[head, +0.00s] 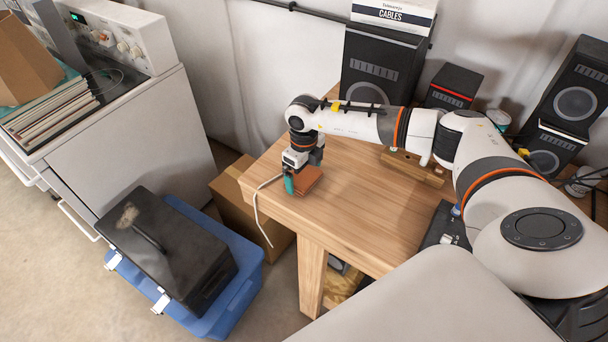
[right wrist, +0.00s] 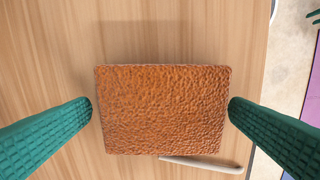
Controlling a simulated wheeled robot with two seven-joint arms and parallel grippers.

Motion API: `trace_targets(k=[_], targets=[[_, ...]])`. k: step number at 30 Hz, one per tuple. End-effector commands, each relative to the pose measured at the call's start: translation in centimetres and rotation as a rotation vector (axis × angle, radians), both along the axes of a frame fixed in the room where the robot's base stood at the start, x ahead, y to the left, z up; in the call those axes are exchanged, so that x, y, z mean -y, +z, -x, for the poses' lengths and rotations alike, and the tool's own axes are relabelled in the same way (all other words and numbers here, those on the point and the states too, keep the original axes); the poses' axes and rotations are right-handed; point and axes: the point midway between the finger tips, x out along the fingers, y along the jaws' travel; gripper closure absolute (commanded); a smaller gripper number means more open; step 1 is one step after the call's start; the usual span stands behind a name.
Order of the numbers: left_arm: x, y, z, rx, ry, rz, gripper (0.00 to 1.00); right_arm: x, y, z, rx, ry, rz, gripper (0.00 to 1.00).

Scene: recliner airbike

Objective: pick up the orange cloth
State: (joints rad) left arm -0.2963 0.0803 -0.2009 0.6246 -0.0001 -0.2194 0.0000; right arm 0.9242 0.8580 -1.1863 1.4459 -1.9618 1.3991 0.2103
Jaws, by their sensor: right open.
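The orange cloth (right wrist: 163,110) is a flat, textured, rectangular piece on the wooden table. In the right wrist view it lies centred between the two green fingers of my right gripper (right wrist: 160,118), with a small gap on each side. In the head view the cloth (head: 307,179) is near the table's left corner, partly hidden by my right gripper (head: 290,184). My right gripper points down over it and is open and empty. My left gripper is not in either view.
A white cable (right wrist: 205,163) runs along the cloth's lower edge and hangs over the table edge. Black speakers (head: 380,70) stand at the back. A black toolbox (head: 165,245) on a blue bin (head: 245,275) and a cardboard box (head: 232,200) are at left.

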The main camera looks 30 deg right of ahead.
Motion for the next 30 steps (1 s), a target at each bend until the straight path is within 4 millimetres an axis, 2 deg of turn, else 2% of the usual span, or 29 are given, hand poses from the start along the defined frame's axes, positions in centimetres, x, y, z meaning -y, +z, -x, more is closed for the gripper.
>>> trace_targets(k=[3, 10, 17, 20, 30], targets=[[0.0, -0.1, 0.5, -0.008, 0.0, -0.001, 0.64, 0.0, 0.0, 0.0, 0.0, 0.0, 0.0, 0.0], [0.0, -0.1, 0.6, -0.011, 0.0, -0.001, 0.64, 0.0, 0.0, 0.0, 0.0, 0.0, 0.0, 0.36], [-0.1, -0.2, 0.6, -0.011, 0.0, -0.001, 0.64, 0.0, 0.2, 0.0, 0.002, 0.0, -0.001, 0.37], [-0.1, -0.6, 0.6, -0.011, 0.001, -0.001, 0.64, 0.0, 0.9, -0.1, 0.004, 0.0, 0.0, 0.37], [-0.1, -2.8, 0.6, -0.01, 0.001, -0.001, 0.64, 0.0, 7.3, -0.1, 0.006, 0.0, 0.0, 0.37]])
